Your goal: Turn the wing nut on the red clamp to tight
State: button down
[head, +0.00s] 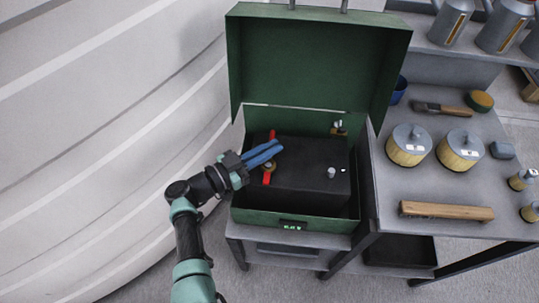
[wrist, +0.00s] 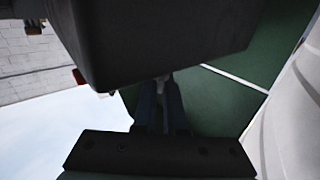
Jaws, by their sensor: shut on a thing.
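The red clamp (head: 266,178) sits at the left end of a black battery-like block (head: 310,165) inside an open green box. A round brass-coloured part shows beside the clamp, just below my fingers. My gripper (head: 277,148) reaches in from the left, its blue fingers lying across the clamp and close together, shut on the wing nut. The fingers hide most of the nut, so its angle cannot be told. In the wrist view the fingers (wrist: 163,88) point up under the dark block (wrist: 150,35), with a small pale bit between their tips.
The green box (head: 320,62) has its lid raised at the back, and its walls surround the block. A second terminal (head: 338,128) is at the back right. A grey bench (head: 450,185) with filters and a wooden-handled brush stands right. A large pale curved wall is left.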

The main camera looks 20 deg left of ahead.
jog(key=m+g+h+b, duration=0.1)
jog(key=b, duration=0.2)
jog(key=m+g+h+b, duration=0.2)
jog(key=b, duration=0.2)
jog(key=m+g+h+b, duration=0.2)
jog(key=b, duration=0.1)
jog(key=shift+w+f+b, duration=0.1)
jog(key=shift+f+b, duration=0.15)
jog(key=shift+b, duration=0.1)
jog(key=shift+r+m+g+h+b, duration=0.15)
jog(key=shift+m+g+h+b, duration=0.35)
jog(key=shift+b, duration=0.75)
jog(key=shift+r+g+b, duration=0.15)
jog(key=shift+g+b, duration=0.25)
jog(key=c, duration=1)
grip_release()
jog(key=shift+a, duration=0.1)
